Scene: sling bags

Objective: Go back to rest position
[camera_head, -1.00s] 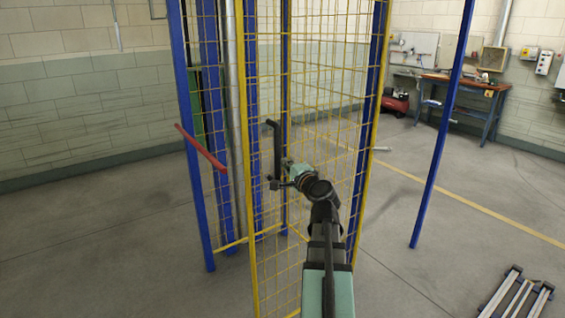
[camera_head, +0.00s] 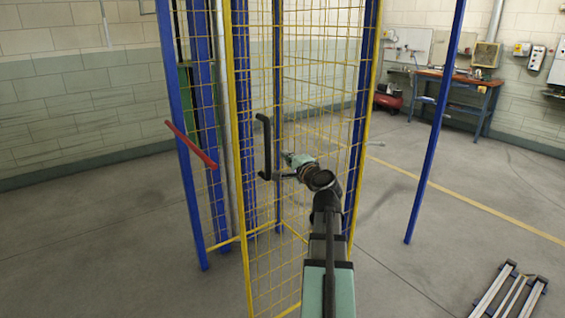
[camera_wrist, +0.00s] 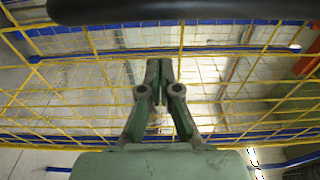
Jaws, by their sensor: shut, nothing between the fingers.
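My gripper (camera_head: 287,157) is at the end of my arm, in front of a yellow wire mesh cage door (camera_head: 316,90). In the wrist view its two green-grey fingers (camera_wrist: 160,66) are together with nothing between them. The black door handle (camera_head: 263,147) is just left of my gripper in the head view. In the wrist view a dark bar, apparently that handle (camera_wrist: 180,11), crosses the top, apart from the fingertips. The mesh fills the view behind the fingers.
Blue posts (camera_head: 436,130) frame the cage, and a red handle (camera_head: 191,145) sticks out at its left. A workbench (camera_head: 455,88) and a red compressor (camera_head: 387,97) stand at the back right. A metal rail frame (camera_head: 511,295) lies at lower right. Floor at left is clear.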

